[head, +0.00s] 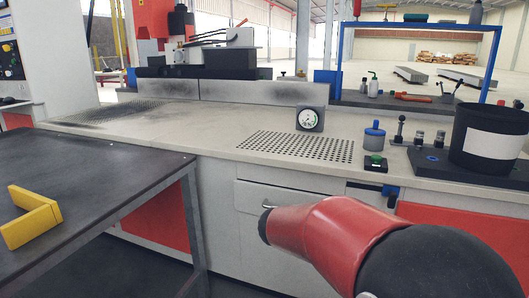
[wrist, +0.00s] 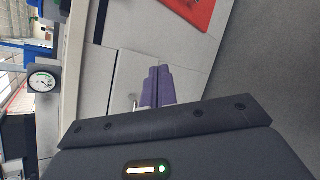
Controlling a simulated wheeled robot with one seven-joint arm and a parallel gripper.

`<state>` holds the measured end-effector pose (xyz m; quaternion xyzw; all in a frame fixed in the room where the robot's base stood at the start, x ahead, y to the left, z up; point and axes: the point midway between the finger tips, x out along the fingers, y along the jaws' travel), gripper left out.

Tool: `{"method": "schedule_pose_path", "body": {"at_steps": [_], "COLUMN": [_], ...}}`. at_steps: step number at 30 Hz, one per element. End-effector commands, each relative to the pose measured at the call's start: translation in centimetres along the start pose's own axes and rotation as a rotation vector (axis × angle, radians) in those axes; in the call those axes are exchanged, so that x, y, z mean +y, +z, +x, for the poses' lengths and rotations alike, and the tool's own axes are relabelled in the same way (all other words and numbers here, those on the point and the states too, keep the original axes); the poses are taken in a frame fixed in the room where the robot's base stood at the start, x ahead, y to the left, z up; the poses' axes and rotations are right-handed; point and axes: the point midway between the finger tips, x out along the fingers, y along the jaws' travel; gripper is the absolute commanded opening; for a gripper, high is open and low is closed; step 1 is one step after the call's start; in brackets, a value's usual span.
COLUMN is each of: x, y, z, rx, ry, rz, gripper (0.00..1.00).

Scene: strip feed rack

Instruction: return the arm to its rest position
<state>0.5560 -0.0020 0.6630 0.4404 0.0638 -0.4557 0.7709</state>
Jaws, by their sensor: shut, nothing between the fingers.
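My arm (head: 335,235), red with a dark joint, reaches in from the lower right of the head view, in front of the bench's cabinet face. My gripper (wrist: 158,72) shows in the wrist view as two purple fingers side by side beyond the dark gripper body. The fingers are shut with nothing between them. They point toward the pale cabinet panels, and the distance to the panels is hard to tell. In the head view the fingers are hidden.
A pale bench (head: 215,122) carries a dial gauge (head: 310,119), a blue-lidded jar (head: 374,136) and a black bucket (head: 488,140). A dark table (head: 95,165) with a yellow angle piece (head: 30,217) stands left. Floor (wrist: 275,60) is clear beside the cabinets.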

Motion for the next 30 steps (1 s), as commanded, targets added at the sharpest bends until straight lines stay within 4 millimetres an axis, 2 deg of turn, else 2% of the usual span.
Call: {"method": "schedule_pose_path", "body": {"at_steps": [1,3,6,10,15,18,21,30], "x": [-2.1,-5.2,-9.2,-13.9,-18.1,-19.5,-20.2,-20.5], "y": [2.8,5.2,7.8,9.6,10.0,9.7,9.3,9.1], "z": [-0.6,-1.7,-4.1,-8.0,-13.0,-15.1,-16.3,-16.8], "rx": [0.034,0.08,0.143,0.218,0.305,0.343,0.367,0.377], "ry": [-0.081,-0.189,-0.332,-0.497,-0.664,-0.728,-0.767,-0.785], "rz": [0.145,0.334,0.601,0.939,1.318,1.469,1.56,1.6], "gripper": [0.0,0.0,0.0,0.0,0.0,0.0,0.0,0.0]}}
